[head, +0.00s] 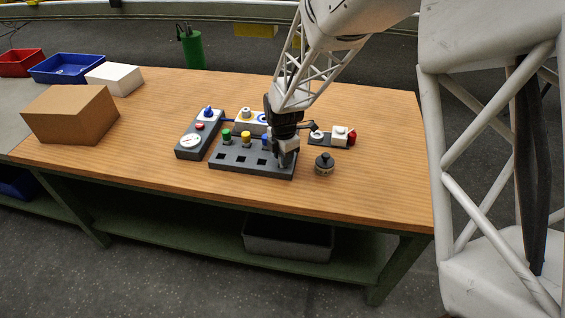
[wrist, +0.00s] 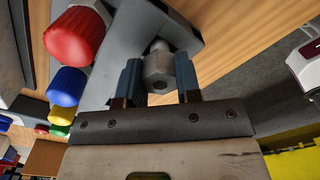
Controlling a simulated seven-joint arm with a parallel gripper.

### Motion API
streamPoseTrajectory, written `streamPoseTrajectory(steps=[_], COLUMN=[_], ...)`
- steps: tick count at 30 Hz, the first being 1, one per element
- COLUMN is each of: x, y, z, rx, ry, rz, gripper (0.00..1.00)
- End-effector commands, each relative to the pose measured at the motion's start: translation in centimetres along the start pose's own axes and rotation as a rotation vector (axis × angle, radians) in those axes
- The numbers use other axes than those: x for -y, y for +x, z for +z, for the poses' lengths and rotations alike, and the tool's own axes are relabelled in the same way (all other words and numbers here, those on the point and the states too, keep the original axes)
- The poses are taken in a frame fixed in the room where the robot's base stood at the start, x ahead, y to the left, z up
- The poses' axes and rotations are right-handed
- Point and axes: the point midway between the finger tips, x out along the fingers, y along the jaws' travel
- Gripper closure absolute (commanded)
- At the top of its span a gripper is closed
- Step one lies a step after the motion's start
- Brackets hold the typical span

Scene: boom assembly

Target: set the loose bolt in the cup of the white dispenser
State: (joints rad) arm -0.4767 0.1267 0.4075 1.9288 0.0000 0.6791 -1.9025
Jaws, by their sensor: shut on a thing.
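My gripper (head: 284,160) is at the right end of a dark grey rack (head: 230,163) on the table. In the wrist view its two blue-grey fingers (wrist: 158,80) are closed on the sides of a grey metal bolt (wrist: 158,66). The bolt's socketed head faces the camera. Its far end meets the grey block; I cannot tell whether it is seated or just clear. A small unit with a white block (head: 339,132), a red knob and a pale ring (head: 317,135) lies right of the gripper. A white unit (head: 252,118) stands behind the rack; I cannot tell which is the dispenser.
Coloured knobs stand by the gripper, including a red one (wrist: 76,36) and a blue one (wrist: 66,86). A dark round knob piece (head: 324,165) sits right of the rack. A gauge panel (head: 192,141) is left of it. A cardboard box (head: 70,115) is far left. The right tabletop is clear.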

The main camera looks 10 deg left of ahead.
Motion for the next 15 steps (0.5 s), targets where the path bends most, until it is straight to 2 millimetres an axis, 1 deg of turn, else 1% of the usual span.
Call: streamPoseTrajectory(steps=[15], x=[0.0], y=[-3.0], z=[0.0], rx=[0.001], ry=[0.0], rz=[0.002], gripper=[0.91])
